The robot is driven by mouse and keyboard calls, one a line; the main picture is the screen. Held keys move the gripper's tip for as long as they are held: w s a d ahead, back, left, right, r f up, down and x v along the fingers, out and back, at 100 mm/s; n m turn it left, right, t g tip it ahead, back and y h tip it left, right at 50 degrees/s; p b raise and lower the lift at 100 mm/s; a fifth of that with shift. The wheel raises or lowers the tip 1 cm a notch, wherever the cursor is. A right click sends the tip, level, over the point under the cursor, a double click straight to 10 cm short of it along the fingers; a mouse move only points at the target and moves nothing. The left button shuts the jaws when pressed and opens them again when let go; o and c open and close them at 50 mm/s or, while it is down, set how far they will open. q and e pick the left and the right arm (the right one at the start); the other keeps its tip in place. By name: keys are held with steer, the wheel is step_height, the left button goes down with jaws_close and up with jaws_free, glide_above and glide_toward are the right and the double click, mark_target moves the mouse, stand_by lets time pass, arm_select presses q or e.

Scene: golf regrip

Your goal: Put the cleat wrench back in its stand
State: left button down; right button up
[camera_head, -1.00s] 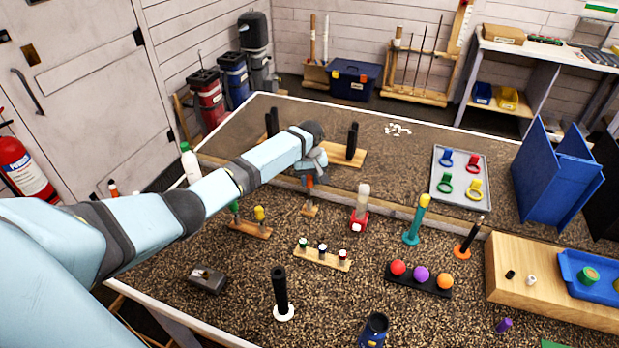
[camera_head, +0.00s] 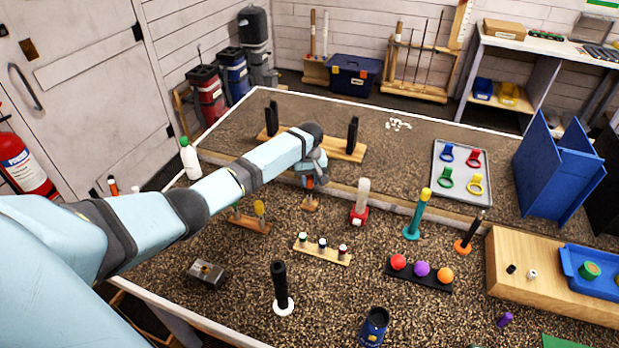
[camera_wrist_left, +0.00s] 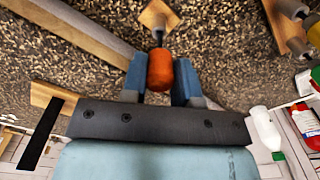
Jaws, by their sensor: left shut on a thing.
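My left gripper (camera_head: 309,181) is shut on the orange handle of the cleat wrench (camera_wrist_left: 160,72). In the left wrist view the blue fingers (camera_wrist_left: 161,84) stand on both sides of the handle. A short dark shaft runs from the handle toward a small wooden stand (camera_wrist_left: 159,17). In the head view the stand (camera_head: 310,204) sits on the speckled table directly below the gripper, and only a little of the orange handle shows. The wrench looks about upright. I cannot tell whether its tip is inside the stand or just above it. My right gripper is not in view.
A wooden rack with green and yellow handles (camera_head: 251,222) stands to the left. A red-based holder (camera_head: 359,215) stands close on the right. A low rack with capped pieces (camera_head: 322,248) lies in front. A wooden cradle with black posts (camera_head: 342,148) is behind.

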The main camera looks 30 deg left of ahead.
arm_select(q)
steer(key=shift+f, duration=0.65)
steer(key=c, duration=0.8)
jaws_free()
step_height(320, 180, up, 14)
steer(key=b, duration=0.2)
steer(key=shift+f, duration=0.1)
